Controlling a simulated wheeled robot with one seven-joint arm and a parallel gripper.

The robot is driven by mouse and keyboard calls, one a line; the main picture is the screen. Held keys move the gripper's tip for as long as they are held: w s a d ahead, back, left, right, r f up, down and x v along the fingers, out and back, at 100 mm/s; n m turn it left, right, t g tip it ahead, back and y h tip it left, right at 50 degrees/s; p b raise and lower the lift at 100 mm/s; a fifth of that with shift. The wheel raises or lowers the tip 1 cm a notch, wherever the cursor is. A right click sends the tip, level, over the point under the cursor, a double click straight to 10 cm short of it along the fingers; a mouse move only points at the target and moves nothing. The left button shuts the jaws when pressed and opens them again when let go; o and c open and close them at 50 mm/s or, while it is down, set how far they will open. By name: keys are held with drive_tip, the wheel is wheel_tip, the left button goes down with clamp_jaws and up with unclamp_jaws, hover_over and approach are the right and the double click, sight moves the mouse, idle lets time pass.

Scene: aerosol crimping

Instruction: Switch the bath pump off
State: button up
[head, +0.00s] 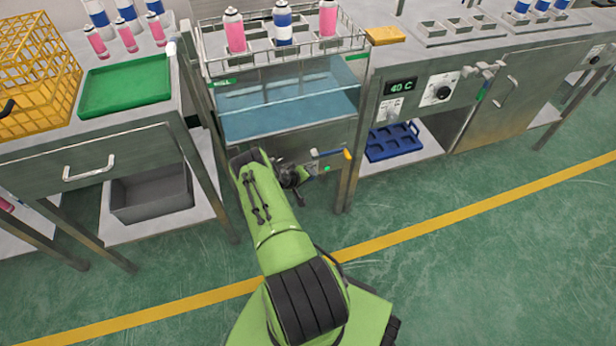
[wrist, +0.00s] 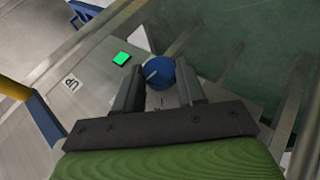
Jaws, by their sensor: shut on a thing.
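The bath (head: 290,100) is a glass-fronted water tank in a steel bench. On its lower front panel, my gripper (head: 298,174) is at the pump switch, which my arm and gripper hide in the head view. In the wrist view, a round blue knob (wrist: 160,72) with a pale pointer line sits between the two fingers of my gripper (wrist: 160,88), which is shut on it. A green light (wrist: 122,58) glows beside the knob; it also shows in the head view (head: 327,168).
A blue lever with a yellow end (head: 347,154) sticks out just right of my gripper. A rack (head: 350,42) with pink and blue cans stands above the water. A temperature display (head: 401,87) and black dial (head: 442,92) are farther right. The green floor in front is clear.

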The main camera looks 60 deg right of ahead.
drive_tip(key=shift+w+a+f+n+g+h, duration=0.1)
drive_tip(key=shift+f+n+g+h, duration=0.1)
drive_tip(key=shift+g+h, duration=0.35)
drive_tip(key=shift+w+a+f+n+g+h, duration=0.1)
drive_tip(key=shift+n+g+h, duration=0.1)
drive_tip(key=shift+g+h, duration=0.35)
drive_tip(key=shift+h, duration=0.3)
drive_tip(key=o, duration=1.1)
drive_tip(key=shift+r, duration=0.1)
drive_tip(key=shift+c, duration=0.2)
drive_tip(key=p+v, duration=0.6)
drive_tip(key=v, duration=0.9)
drive_tip(key=shift+a+r, duration=0.2)
drive_tip(key=shift+a, duration=0.1)
